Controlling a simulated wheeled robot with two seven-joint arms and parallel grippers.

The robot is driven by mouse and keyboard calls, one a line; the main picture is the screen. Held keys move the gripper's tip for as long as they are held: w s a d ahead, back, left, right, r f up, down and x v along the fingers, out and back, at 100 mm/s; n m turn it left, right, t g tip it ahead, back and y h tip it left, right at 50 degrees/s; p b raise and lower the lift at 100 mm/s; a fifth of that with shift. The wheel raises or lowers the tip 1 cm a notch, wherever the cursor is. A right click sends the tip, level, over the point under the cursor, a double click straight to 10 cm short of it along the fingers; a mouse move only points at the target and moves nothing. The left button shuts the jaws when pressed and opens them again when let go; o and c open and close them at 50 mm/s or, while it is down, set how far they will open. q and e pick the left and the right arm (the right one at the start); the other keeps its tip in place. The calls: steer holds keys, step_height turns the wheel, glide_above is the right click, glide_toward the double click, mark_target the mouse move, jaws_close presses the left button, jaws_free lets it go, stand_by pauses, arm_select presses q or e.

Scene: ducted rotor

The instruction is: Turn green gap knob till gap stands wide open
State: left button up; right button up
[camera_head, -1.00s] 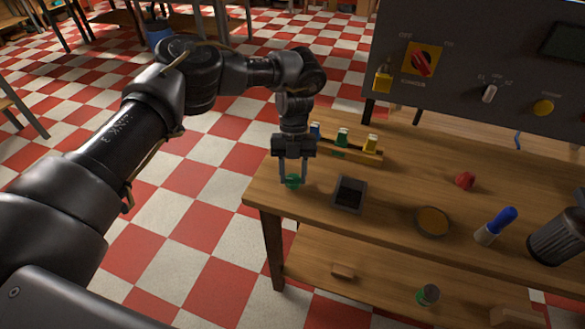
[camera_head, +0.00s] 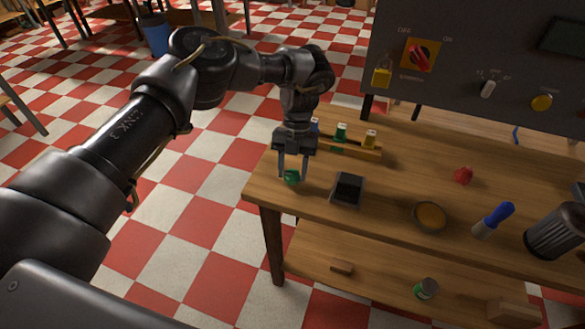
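A small green knob (camera_head: 291,178) is at the left front part of the wooden workbench (camera_head: 330,215). My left gripper (camera_head: 292,180) points down over it, with one finger on each side. The fingers stand apart, and a narrow space shows between the knob and the right-hand finger. Whether a finger touches the knob is too small to tell. No marking or gap reading for the knob can be made out.
A dark tray (camera_head: 347,190) lies just right of the knob. A wooden rack (camera_head: 365,153) with coloured-topped items stands behind the gripper. A round dish (camera_head: 430,217), a red piece (camera_head: 463,175) and a blue-handled tool (camera_head: 494,220) lie farther right. A grey panel (camera_head: 460,85) rises behind.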

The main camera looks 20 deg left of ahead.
arm_select(q)
steer(key=o, duration=0.3)
steer(key=shift+w+r, duration=0.2)
steer(key=shift+r, duration=0.15)
steer(key=v, duration=1)
steer(key=shift+p, duration=0.4)
steer(key=shift+s, duration=0.1)
